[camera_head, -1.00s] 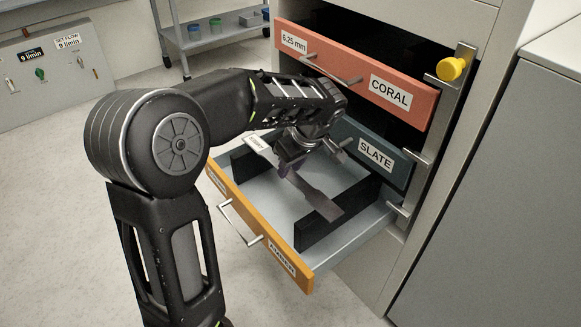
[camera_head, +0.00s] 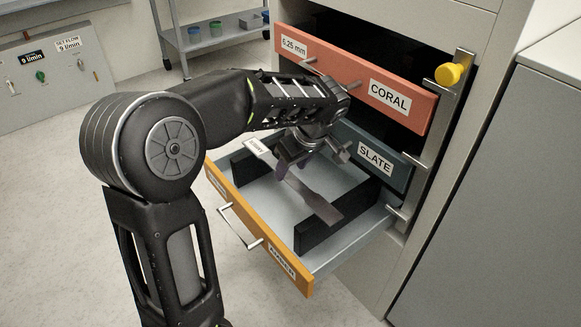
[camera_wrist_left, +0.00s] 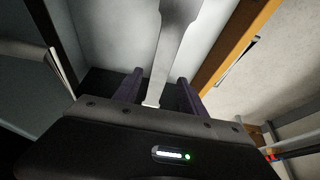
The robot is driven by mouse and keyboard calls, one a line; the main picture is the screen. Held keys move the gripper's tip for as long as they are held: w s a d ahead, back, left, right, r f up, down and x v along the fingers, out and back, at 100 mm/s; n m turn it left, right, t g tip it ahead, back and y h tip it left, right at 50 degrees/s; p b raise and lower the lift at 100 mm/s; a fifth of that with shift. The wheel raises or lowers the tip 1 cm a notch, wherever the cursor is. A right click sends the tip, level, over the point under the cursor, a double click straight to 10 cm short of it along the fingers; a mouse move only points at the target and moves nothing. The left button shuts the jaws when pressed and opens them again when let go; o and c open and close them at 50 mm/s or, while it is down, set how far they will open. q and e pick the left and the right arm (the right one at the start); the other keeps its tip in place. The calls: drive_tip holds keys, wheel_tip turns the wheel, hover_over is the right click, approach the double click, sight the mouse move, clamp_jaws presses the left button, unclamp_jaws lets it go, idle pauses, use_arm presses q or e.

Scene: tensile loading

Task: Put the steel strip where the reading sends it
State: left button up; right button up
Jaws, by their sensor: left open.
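The steel strip (camera_head: 322,206) is a flat grey bar with wide ends and a narrow waist, with a white tag at its far left end. It lies slanted across the two black rails inside the pulled-out amber drawer (camera_head: 259,239); whether it touches both rails is hard to tell. My left gripper (camera_head: 291,167) is over the strip's tagged half, low in the drawer. In the left wrist view its purple fingers (camera_wrist_left: 160,92) are open, one on each side of the strip (camera_wrist_left: 170,50), with gaps visible. My right gripper is not in view.
Above the amber drawer are the slate drawer (camera_head: 392,174) and the coral drawer (camera_head: 413,110), whose front carries a "6.25 mm" label and stands close over my wrist. A metal upright with a yellow knob (camera_head: 450,73) is at the right. Open floor lies left.

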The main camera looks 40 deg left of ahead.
use_arm(q)
drive_tip(key=p+v, duration=0.3)
drive_tip(key=v, duration=0.7)
drive_tip(key=shift+r, duration=0.2)
drive_tip(key=shift+s+d, duration=0.1)
